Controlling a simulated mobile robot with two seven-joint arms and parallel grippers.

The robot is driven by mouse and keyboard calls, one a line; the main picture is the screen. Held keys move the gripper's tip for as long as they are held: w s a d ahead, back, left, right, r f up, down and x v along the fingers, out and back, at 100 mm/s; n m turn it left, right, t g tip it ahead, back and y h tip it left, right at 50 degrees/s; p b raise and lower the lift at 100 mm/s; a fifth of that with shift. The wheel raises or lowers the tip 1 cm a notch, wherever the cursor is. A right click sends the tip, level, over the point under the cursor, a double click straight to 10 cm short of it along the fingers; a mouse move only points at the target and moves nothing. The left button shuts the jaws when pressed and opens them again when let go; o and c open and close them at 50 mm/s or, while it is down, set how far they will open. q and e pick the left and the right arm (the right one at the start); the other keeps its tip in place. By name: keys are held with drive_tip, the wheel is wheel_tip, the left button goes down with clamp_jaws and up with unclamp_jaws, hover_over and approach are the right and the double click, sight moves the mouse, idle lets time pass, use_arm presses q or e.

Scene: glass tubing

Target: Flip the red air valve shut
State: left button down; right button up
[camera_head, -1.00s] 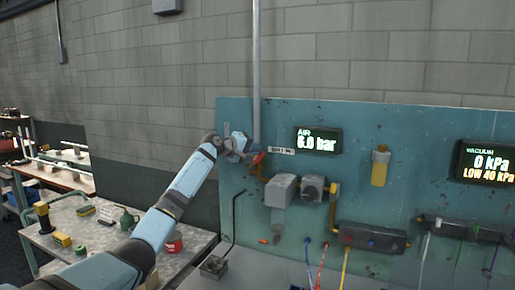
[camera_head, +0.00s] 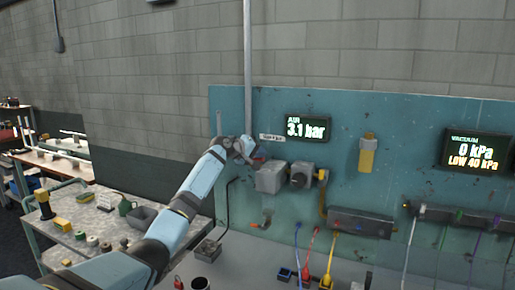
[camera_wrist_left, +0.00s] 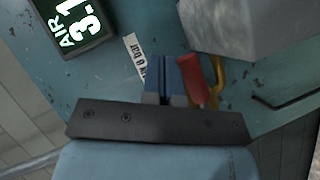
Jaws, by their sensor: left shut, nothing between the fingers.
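The red air valve handle (camera_wrist_left: 194,82) shows in the left wrist view, right beside my closed fingers. Its lower end is hidden behind the gripper body. A yellow-brass pipe (camera_wrist_left: 218,78) curves beside it. My left gripper (camera_wrist_left: 166,75) is shut and empty, with blue-grey fingers close along the handle; I cannot tell if they touch it. In the head view my left gripper (camera_head: 250,152) is at the teal board, left of the grey box, and mostly covers the valve. The air display (camera_head: 307,128) reads 3.1 bar. My right gripper is not in view.
A grey box (camera_head: 271,177) and a round knob (camera_head: 302,174) sit just right of the valve. A vertical pipe (camera_head: 247,70) runs above it. A yellow cylinder (camera_head: 367,155) and the vacuum display (camera_head: 477,153) are farther right. A cluttered cart (camera_head: 75,232) stands at left.

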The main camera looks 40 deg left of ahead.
use_arm(q)
drive_tip(key=shift+d+f, duration=0.2)
drive_tip(key=shift+f, duration=0.25)
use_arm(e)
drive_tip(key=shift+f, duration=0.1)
use_arm(q)
drive_tip(key=shift+f, duration=0.1)
drive_tip(key=s+d+r, duration=0.2)
drive_tip(key=s+r, duration=0.6)
drive_tip(key=r, duration=0.1)
drive_tip(key=shift+s+r+p, duration=0.25)
drive_tip(key=shift+s+p, duration=0.05)
drive_tip(key=shift+s, duration=0.1)
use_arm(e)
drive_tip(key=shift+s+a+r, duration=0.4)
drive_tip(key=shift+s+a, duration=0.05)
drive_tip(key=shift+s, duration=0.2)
use_arm(q)
drive_tip(key=shift+d, duration=0.15)
